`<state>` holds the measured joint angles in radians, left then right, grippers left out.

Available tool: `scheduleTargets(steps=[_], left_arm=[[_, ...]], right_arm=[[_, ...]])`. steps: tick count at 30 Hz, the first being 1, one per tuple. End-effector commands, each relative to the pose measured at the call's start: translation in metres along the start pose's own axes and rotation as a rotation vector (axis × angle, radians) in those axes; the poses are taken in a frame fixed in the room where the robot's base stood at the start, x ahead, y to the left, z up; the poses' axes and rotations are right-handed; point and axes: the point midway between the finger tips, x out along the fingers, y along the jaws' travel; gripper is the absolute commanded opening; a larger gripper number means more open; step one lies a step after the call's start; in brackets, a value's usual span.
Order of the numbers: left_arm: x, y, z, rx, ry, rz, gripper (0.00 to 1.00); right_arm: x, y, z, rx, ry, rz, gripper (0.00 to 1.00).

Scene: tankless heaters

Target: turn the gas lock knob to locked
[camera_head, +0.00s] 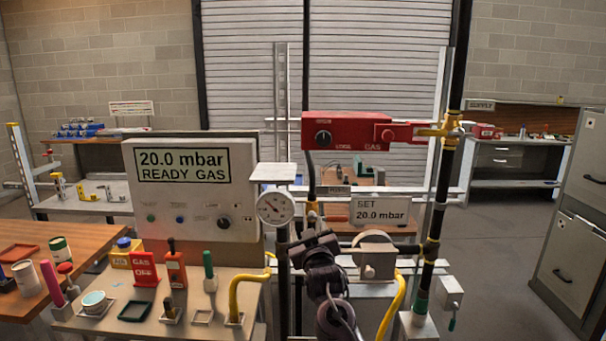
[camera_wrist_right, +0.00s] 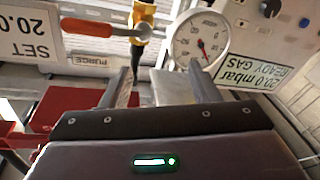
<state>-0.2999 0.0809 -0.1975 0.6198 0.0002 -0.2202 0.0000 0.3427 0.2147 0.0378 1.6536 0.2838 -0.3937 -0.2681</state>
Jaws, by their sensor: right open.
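The red gas lock box (camera_head: 350,131) is mounted in the upper middle of the head view, with a label reading GAS. Its black round knob (camera_head: 323,137) is on the left part of the box face; its exact pointer direction is too small to tell. My right gripper (camera_head: 316,240) is below the box, apart from the knob. In the right wrist view the two fingers (camera_wrist_right: 162,82) stand apart with nothing held between them. The knob is not visible in that upside-down view; a red surface shows at its lower left. My left gripper is not in view.
A round gauge (camera_head: 275,208) and a grey panel reading 20.0 mbar READY GAS (camera_head: 193,185) stand left of my gripper. The SET sign (camera_head: 380,210) and yellow-jointed black pipe (camera_head: 436,200) are to the right. A red-handled lever (camera_wrist_right: 95,27) shows in the wrist view.

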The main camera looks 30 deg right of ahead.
Motion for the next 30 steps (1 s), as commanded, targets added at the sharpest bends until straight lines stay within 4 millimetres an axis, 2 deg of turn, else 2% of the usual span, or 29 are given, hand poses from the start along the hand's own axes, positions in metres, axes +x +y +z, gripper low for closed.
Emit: scheduleTargets(steps=[1, 3, 6, 9, 14, 24, 30], left_arm=[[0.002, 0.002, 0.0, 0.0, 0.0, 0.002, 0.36], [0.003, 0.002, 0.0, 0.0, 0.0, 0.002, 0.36], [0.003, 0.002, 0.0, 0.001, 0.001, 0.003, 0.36], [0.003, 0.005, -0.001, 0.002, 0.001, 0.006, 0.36], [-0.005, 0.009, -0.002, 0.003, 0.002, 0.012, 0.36], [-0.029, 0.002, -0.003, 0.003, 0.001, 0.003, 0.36], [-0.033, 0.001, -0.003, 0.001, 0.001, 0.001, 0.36]], right_arm=[[-0.001, 0.023, -0.041, 0.016, 0.068, 0.042, 0.55], [-0.008, 0.051, -0.087, 0.034, 0.142, 0.093, 0.55], [-0.02, 0.079, -0.132, 0.055, 0.217, 0.144, 0.55], [-0.027, 0.094, -0.155, 0.063, 0.256, 0.172, 0.55], [-0.018, 0.102, -0.167, 0.066, 0.265, 0.181, 0.55], [0.032, 0.11, -0.18, 0.066, 0.264, 0.178, 0.55], [0.044, 0.112, -0.18, 0.066, 0.265, 0.178, 0.55]])
